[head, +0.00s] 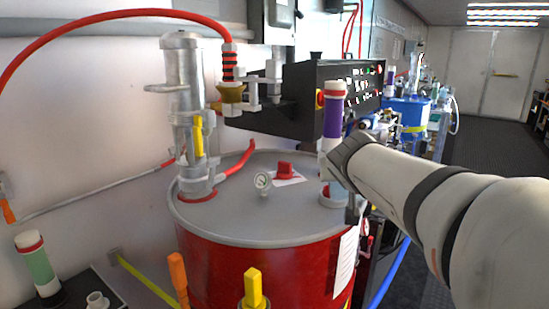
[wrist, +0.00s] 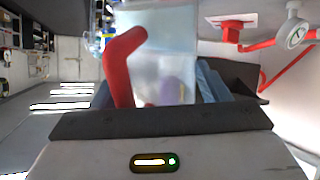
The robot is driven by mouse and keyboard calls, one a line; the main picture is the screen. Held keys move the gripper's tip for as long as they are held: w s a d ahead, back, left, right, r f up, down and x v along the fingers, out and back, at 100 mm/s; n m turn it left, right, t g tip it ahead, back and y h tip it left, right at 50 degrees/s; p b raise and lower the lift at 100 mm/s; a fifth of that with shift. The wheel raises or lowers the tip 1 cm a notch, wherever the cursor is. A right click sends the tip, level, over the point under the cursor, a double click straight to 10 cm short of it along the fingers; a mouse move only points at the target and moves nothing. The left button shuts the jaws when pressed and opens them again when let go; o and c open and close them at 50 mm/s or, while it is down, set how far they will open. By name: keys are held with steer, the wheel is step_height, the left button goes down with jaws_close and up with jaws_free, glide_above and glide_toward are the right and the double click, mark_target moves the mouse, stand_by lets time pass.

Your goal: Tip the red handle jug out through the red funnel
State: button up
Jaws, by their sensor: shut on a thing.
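The jug (wrist: 170,75) is pale and translucent, with a bent red handle (wrist: 124,62), and fills the middle of the wrist view. My gripper (wrist: 155,88) is shut on it, with a dark blue finger at each side. A purple patch shows through the jug wall. In the head view my gripper (head: 343,165) is over the right side of the red drum's grey lid (head: 230,218); the jug is mostly hidden there behind my wrist. I cannot tell the jug's tilt or fill level. I cannot pick out the red funnel for certain.
The lid carries a metal pump (head: 187,110), a gauge (head: 263,181) and a red knob (head: 284,170). A purple-banded cylinder (head: 334,112) stands just behind my gripper. A black control box (head: 350,88) is behind the drum. A green-banded cylinder (head: 39,268) stands lower left.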

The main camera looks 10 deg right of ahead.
steer(key=shift+w+n+g+y+p, duration=0.2)
steer(key=shift+g+p, duration=0.9)
steer(key=shift+p, duration=3.4)
steer(key=shift+w+n+g+y+p, duration=0.2)
steer(key=shift+g+p, duration=0.9)
steer(key=shift+p, duration=3.35)
steer(key=g+p, duration=0.1)
steer(key=p, duration=0.6)
steer(key=w+g+p, duration=0.1)
steer(key=g+p, duration=0.1)
steer(key=p, duration=0.6)
steer(key=shift+w+r+n+g, duration=0.2)
steer(key=shift+r+n+g, duration=0.1)
steer(key=shift+r+n, duration=0.1)
steer(key=shift+w+g+p, duration=0.25)
steer(key=shift+g+p, duration=0.05)
steer(key=shift+p, duration=0.8)
steer(key=shift+d+r, duration=0.1)
steer(key=shift+r, duration=0.05)
steer(key=shift+w+r+g+p, duration=0.25)
steer(key=shift+w+g+p, duration=0.1)
steer(key=shift+w+g, duration=0.7)
steer(key=shift+w+r+n+g+y, duration=0.35)
steer(key=shift+w+r+g, duration=0.2)
steer(key=shift+g, duration=0.6)
steer(key=shift+f, duration=0.1)
